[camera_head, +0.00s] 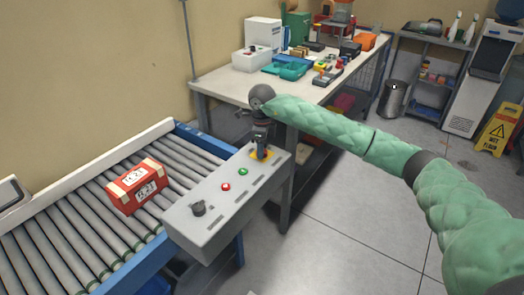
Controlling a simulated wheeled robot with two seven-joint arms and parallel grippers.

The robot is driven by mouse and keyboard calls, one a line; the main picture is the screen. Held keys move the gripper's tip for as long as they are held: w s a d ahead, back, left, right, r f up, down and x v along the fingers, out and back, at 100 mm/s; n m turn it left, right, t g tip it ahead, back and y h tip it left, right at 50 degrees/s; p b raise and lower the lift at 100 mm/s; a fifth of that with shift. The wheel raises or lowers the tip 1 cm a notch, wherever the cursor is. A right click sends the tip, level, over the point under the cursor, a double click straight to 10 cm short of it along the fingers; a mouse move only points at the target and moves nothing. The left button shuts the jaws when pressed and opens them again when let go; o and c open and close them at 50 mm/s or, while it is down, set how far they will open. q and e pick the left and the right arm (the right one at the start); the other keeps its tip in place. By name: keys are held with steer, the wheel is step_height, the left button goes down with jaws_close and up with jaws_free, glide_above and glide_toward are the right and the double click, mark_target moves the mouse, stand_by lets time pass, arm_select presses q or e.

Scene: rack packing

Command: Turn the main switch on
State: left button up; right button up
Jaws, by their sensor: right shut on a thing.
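A grey control box (215,222) stands beside the roller conveyor. The main switch, on a yellow plate (267,156), is at the box's far end. My right gripper (261,151) points down over the plate and is shut on the switch's handle, which it mostly hides, so I cannot tell its turn position. A green button (243,171), a red button (226,187) and a black knob (198,208) sit along the same top face towards the near end. My left gripper is not in view.
A red box (137,186) with white labels rests on the roller conveyor (75,225). Behind stands a workbench (222,84) loaded with bins and small items. A waste bin (392,98) and a yellow wet-floor sign (497,128) stand farther right. The floor between is clear.

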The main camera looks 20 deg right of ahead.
steer(key=m+b, duration=0.3)
steer(key=m, duration=0.2)
steer(key=shift+f, duration=0.1)
steer(key=shift+m+b, duration=0.8)
steer(key=shift+m, duration=1.4)
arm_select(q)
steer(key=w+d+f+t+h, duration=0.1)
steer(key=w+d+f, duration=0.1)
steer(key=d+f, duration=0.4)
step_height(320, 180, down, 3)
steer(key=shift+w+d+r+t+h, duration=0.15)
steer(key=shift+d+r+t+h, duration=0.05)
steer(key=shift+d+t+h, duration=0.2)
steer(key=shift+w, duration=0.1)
arm_select(e)
steer(key=o, duration=0.9)
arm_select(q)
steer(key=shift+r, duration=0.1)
arm_select(e)
steer(key=shift+r, duration=0.25)
